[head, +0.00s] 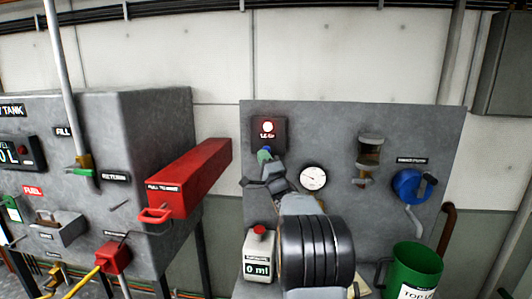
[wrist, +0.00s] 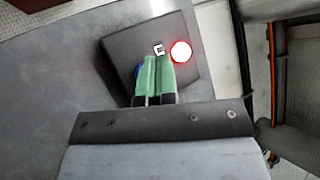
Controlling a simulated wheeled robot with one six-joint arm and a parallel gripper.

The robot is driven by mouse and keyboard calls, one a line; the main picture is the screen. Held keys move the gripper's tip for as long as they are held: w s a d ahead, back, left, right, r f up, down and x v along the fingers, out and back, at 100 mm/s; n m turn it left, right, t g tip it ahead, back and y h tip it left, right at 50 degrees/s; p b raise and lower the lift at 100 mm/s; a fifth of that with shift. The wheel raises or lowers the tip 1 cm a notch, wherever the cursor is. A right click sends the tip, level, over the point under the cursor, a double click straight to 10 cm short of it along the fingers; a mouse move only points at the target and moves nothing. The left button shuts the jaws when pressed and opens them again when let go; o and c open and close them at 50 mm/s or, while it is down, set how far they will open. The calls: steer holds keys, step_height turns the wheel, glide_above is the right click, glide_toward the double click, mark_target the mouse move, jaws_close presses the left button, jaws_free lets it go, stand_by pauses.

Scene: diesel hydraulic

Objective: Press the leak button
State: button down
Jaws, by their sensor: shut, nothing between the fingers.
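The leak panel is a small dark box (head: 282,134) on the grey board, with a white lamp ringed in red (head: 268,127) and a label that seems to read LEAK. In the wrist view the box (wrist: 122,50) is tilted, with the glowing lamp (wrist: 181,52) right of my fingers. A blue round part (wrist: 138,71), perhaps the button, peeks out left of the fingertips and is mostly hidden by them. My gripper (head: 264,154) has green fingers, shut and empty, at the box's lower part. In the wrist view the fingertips (wrist: 155,60) overlap the box; I cannot tell whether they touch it.
A round gauge (head: 313,177) is right of my gripper, with a glass filter bowl (head: 369,150) and a blue hand-wheel part (head: 408,184) further right. A white jug (head: 259,250) and a green bucket (head: 414,268) stand below. A red box (head: 190,175) juts out on the left.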

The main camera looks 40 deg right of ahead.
steer(key=shift+w+d, duration=0.1)
steer(key=shift+w+d, duration=0.2)
steer(key=shift+w+d, duration=0.4)
stand_by(1.1)
steer(key=shift+s+a, duration=0.1)
stand_by(0.3)
steer(key=shift+s+a+b, duration=0.6)
steer(key=shift+b, duration=0.25)
steer(key=shift+s+a+b, duration=1.6)
steer(key=shift+s+a, duration=0.1)
steer(key=shift+s, duration=0.1)
